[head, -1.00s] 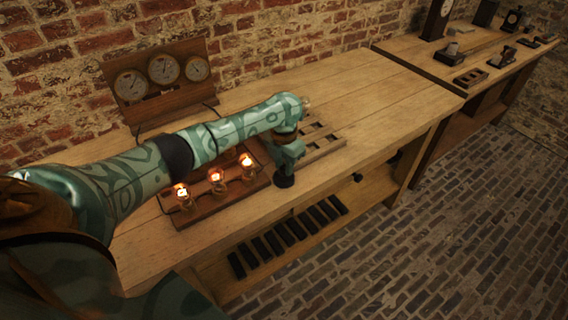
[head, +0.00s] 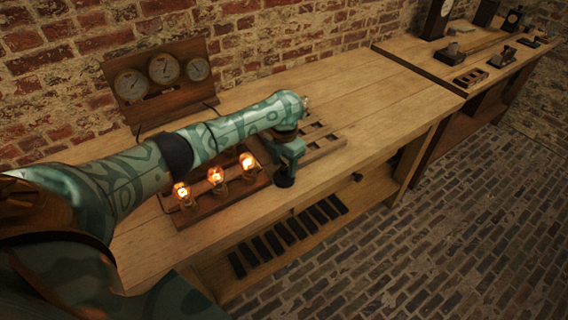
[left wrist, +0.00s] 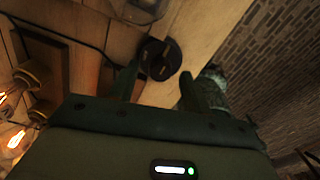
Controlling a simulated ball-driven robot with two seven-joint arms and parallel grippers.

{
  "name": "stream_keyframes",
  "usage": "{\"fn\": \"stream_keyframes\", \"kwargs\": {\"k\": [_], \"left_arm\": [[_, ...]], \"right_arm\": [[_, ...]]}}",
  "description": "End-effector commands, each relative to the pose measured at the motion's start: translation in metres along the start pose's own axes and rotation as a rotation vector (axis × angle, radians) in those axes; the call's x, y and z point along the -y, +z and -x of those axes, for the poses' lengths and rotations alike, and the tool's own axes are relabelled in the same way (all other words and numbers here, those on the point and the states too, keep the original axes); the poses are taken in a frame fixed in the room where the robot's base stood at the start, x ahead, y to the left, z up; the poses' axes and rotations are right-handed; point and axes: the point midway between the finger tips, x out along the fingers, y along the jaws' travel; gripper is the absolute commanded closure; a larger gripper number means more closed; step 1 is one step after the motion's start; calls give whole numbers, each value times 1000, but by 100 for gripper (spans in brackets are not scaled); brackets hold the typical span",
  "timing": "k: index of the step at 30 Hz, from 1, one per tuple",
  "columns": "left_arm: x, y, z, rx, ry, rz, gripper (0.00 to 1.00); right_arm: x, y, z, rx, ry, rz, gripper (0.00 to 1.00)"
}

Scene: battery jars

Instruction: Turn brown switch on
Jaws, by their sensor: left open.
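A dark round switch with a raised bar across its top (left wrist: 158,60) sits on the wooden bench in the left wrist view. Its colour looks near black in this light, so I cannot tell if it is brown. My left gripper (left wrist: 158,88) is open and empty, its two fingers pointing towards the switch with the switch just beyond the fingertips, roughly between them. In the head view the left gripper (head: 284,178) is low over the bench near its front edge, and hides most of what is under it. My right gripper is not in view.
A wooden board with three glowing bulbs (head: 216,178) lies left of the gripper. A slatted wooden rack (head: 322,142) lies behind it. A gauge panel (head: 163,76) stands at the wall. Several dark bars (head: 290,232) lie on the shelf below.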

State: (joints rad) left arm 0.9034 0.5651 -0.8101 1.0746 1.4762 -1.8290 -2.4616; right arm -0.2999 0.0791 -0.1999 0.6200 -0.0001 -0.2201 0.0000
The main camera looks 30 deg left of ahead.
Motion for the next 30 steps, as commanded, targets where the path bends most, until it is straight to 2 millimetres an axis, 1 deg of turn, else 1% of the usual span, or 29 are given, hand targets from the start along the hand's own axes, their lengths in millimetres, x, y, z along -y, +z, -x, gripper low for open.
{"fn": "stream_keyframes", "kwargs": {"k": [1,5,9,12,15,18,21,24,30], "left_arm": [[0,1,11,5,1,0,52],[0,1,43,8,1,-1,52],[-1,1,84,7,1,0,52],[-1,1,110,7,1,-1,52],[0,1,131,5,1,-1,52],[0,0,146,3,1,-1,52],[0,0,154,2,0,0,52],[0,0,158,1,0,0,52],[0,0,157,0,0,0,52]], "right_arm": [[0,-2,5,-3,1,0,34],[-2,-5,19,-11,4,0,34],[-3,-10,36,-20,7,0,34],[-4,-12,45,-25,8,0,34],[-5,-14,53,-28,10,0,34],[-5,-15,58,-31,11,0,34],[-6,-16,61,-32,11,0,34],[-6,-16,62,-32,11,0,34],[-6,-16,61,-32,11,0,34]]}}
